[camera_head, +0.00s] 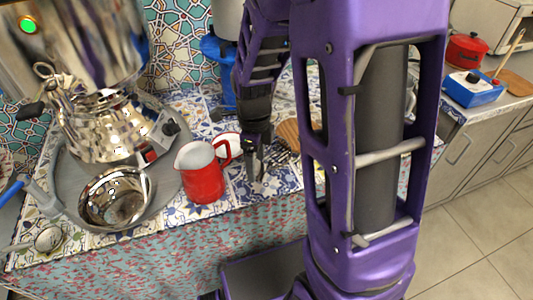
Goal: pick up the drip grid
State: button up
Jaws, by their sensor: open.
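My gripper (256,178) is open and points down over the patterned tabletop, just right of the red jug. A small silvery slatted piece (277,153), perhaps the drip grid, lies close behind and to the right of my fingers. It is too small and partly hidden to be sure. I see nothing held between the fingers, and I cannot tell whether they touch the piece.
A red jug (202,178) stands left of my gripper. A shiny bowl (117,198) sits on the grey tray (72,182) by the samovar (85,45). A strainer (48,239) lies front left. My purple arm hides the tabletop's right part.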

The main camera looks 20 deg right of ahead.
grip_shut()
dwell(0.3)
dwell(1.1)
